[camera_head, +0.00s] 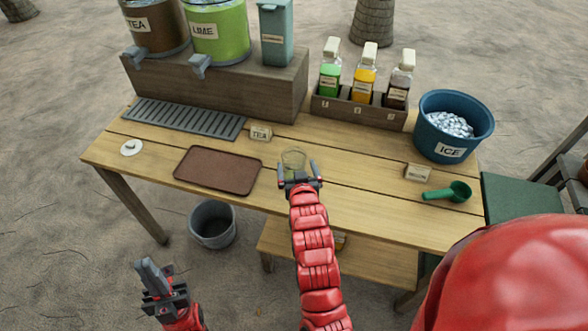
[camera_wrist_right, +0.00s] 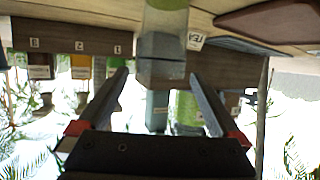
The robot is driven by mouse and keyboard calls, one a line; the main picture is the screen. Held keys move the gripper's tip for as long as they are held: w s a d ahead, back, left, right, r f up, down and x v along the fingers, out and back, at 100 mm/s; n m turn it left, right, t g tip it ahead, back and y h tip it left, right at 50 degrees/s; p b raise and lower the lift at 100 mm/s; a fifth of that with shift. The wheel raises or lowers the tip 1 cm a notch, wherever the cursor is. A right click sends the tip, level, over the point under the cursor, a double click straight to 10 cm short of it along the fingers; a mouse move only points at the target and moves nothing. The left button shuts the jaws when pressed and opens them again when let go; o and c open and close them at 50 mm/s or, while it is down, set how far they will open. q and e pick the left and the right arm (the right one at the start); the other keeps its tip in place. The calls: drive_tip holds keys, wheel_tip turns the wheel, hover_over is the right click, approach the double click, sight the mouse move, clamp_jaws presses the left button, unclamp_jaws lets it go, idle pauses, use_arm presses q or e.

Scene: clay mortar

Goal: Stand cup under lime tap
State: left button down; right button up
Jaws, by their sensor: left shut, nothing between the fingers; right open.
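The clear cup (camera_head: 293,160) stands on the table just beyond my right gripper (camera_head: 301,178). My right gripper is open, with its fingers toward the cup. In the right wrist view, which is upside down, the see-through cup (camera_wrist_right: 165,22) lies ahead, between the lines of the open fingers (camera_wrist_right: 160,95). The green lime dispenser (camera_head: 220,32) stands on a wooden riser at the back left. Its grey lime tap (camera_head: 200,66) hangs over the front of the riser, above the slotted drip tray (camera_head: 186,119). My left gripper (camera_head: 153,279) is shut and empty, low in front of the table.
A tea dispenser (camera_head: 155,28) stands left of the lime one. A TEA card (camera_head: 260,133) and brown tray (camera_head: 217,169) lie left of the cup. The bottle rack (camera_head: 358,110), ice bucket (camera_head: 455,127) and green scoop (camera_head: 448,192) are to the right.

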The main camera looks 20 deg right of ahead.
sight(293, 152)
drive_tip(key=shift+p+x, duration=0.8)
drive_tip(key=shift+x, duration=1.6)
drive_tip(key=shift+w+f, duration=0.2)
drive_tip(key=shift+w, duration=0.2)
clamp_jaws()
drive_tip(key=shift+r, duration=0.1)
